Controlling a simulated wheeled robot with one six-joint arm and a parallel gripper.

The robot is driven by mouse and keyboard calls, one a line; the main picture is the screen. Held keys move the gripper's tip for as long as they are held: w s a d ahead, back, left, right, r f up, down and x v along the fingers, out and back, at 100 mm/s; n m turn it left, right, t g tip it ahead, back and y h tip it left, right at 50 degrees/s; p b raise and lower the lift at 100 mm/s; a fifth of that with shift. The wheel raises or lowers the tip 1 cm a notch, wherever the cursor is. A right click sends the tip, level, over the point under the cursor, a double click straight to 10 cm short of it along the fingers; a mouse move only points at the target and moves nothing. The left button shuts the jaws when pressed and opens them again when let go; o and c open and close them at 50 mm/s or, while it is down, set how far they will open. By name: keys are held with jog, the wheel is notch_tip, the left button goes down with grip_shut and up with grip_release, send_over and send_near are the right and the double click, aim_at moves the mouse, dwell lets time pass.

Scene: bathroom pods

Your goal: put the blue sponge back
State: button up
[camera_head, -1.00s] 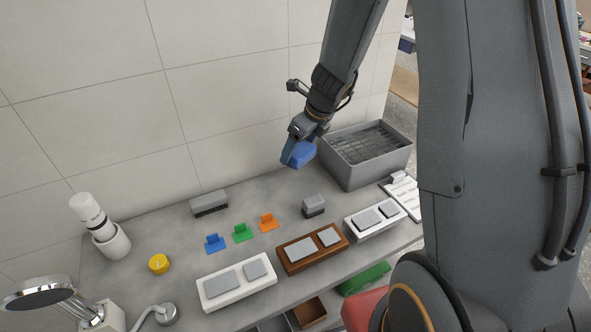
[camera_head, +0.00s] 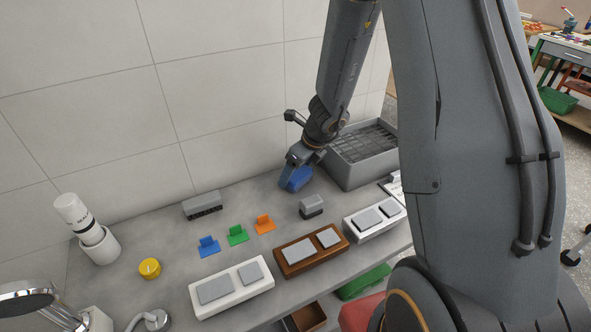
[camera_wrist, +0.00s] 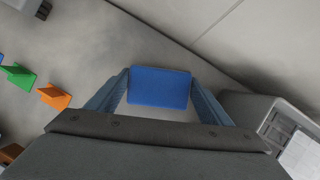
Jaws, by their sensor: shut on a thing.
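The blue sponge (camera_head: 297,178) is between the fingers of my gripper (camera_head: 291,173), over the back part of the grey counter near the wall. In the wrist view the sponge (camera_wrist: 160,86) is a blue block with a finger of my gripper (camera_wrist: 160,95) against each side. In the head view the sponge looks low, close to the counter top; I cannot tell whether it touches it. A small blue holder (camera_head: 208,246) stands on the counter to the left, beside a green holder (camera_head: 237,235) and an orange holder (camera_head: 264,223).
A grey crate (camera_head: 359,172) stands just right of my gripper. A grey block (camera_head: 312,206) and a brush-like grey bar (camera_head: 203,205) sit on the counter (camera_head: 180,235). White and brown switch boxes (camera_head: 311,250) line the front. A yellow knob (camera_head: 149,268) is at left.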

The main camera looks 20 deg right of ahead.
jog(key=shift+f, duration=0.15)
jog(key=o, duration=1.1)
jog(key=shift+o, duration=0.2)
jog(key=shift+r, duration=0.35)
jog(key=p+v, duration=0.3)
jog(key=v, duration=0.9)
jog(key=s+a+r+n+g+h, duration=0.1)
jog(key=s+r+n, duration=0.1)
jog(key=s+n, duration=0.6)
jog(key=s+a+r+n+g+h, duration=0.1)
jog(key=s+n, duration=0.8)
jog(key=n, duration=1.2)
jog(key=shift+s+a+r+h, duration=0.2)
jog(key=shift+a+r+h, duration=0.1)
jog(key=shift+a+r, duration=0.1)
